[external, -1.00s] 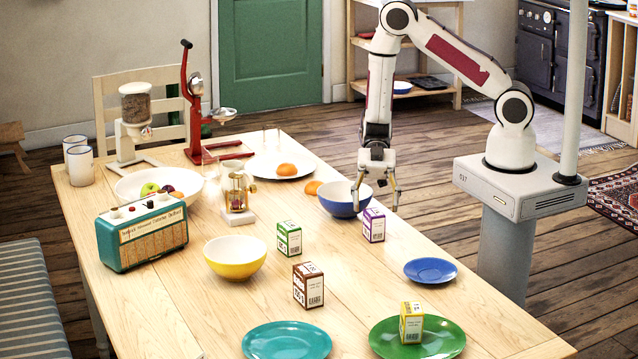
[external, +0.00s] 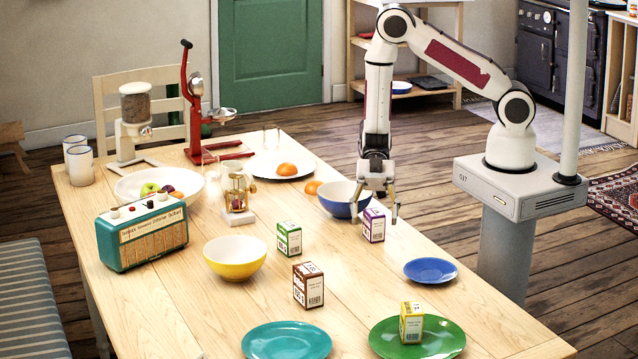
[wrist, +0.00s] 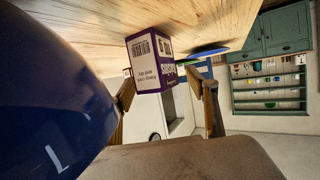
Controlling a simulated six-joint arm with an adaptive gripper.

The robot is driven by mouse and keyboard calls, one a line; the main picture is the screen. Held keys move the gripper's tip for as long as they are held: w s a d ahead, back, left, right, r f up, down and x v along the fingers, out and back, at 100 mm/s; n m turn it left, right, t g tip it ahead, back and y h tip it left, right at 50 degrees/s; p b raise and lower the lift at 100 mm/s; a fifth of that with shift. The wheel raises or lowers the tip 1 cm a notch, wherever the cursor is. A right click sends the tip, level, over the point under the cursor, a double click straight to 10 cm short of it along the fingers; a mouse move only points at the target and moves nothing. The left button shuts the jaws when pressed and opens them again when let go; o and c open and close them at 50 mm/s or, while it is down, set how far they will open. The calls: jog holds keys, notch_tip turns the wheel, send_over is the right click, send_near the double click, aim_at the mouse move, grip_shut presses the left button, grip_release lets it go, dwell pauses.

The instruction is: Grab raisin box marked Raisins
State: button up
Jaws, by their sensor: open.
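A small purple-and-white box (external: 374,226) stands upright on the table near its right edge. I take it for the raisin box, but its lettering is too small to read. It also shows in the wrist view (wrist: 152,60), between and beyond my fingertips. My gripper (external: 378,210) points down over the box, with its fingers apart and nothing held. In the wrist view my gripper (wrist: 167,92) is open, one finger on each side of the box. I cannot tell whether either finger touches it.
A blue bowl (external: 337,202) stands close to the left of my gripper and looms large in the wrist view (wrist: 45,95). A green box (external: 288,239), a brown box (external: 308,286) and a blue saucer (external: 430,270) are nearby. A yellow box (external: 411,323) stands on a green plate (external: 450,338).

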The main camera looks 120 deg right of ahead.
aim_at(375, 212)
jog(key=c, duration=1.6)
jog(key=shift+o, duration=0.2)
jog(key=shift+r, duration=0.15)
jog(key=shift+r, duration=4.85)
